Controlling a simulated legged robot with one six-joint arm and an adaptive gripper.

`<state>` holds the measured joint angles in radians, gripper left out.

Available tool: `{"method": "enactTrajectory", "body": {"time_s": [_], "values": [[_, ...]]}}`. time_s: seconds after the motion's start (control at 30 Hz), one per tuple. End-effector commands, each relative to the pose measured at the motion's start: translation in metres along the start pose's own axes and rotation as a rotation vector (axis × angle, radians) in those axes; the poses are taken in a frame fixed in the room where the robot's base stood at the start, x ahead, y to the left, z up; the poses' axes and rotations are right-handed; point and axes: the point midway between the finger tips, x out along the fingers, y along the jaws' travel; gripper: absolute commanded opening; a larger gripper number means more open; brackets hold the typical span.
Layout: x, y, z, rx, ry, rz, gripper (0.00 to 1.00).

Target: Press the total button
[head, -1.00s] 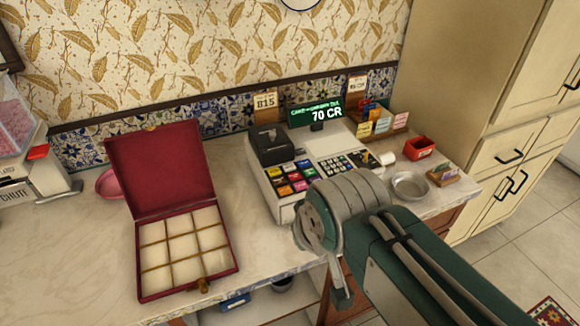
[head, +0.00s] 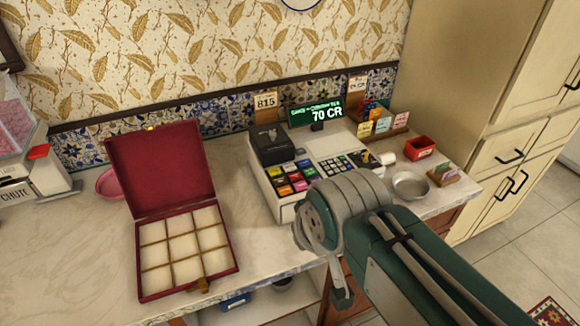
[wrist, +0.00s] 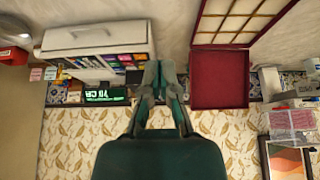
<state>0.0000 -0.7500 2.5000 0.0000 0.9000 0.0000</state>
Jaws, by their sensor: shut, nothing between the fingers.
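The cash register (head: 283,206) is a white box on the counter with rows of coloured buttons (head: 292,178), a dark keypad (head: 336,164) and a black printer block. Its green display (head: 316,112) reads 70 CR. I cannot tell which button is the total button; my arm covers the register's lower right part. The register also shows upside down in the wrist view (wrist: 97,38). There my gripper (wrist: 161,68) is shut and empty, beside the coloured buttons in the picture. Its height above them is unclear.
An open red box (head: 160,173) with a divided cream tray stands left of the register. A metal dish (head: 410,186), a red container (head: 419,148) and a card rack (head: 382,124) are to the right. The counter's left front (head: 70,265) is clear.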

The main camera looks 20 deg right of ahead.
Motion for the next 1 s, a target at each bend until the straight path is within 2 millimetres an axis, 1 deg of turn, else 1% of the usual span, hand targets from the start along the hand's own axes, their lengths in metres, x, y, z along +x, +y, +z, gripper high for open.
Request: {"method": "enactTrajectory", "body": {"time_s": [0.43,0.57,0.67,0.87,1.0], "values": [[0.000,0.000,0.000,0.001,0.000,0.000,0.00],[0.002,-0.001,-0.009,0.061,0.000,-0.016,0.00],[0.007,-0.004,-0.028,0.190,0.002,-0.048,0.00],[0.025,-0.004,-0.080,0.563,0.005,-0.132,0.00],[0.041,0.003,-0.117,0.836,0.005,-0.186,0.00]]}}
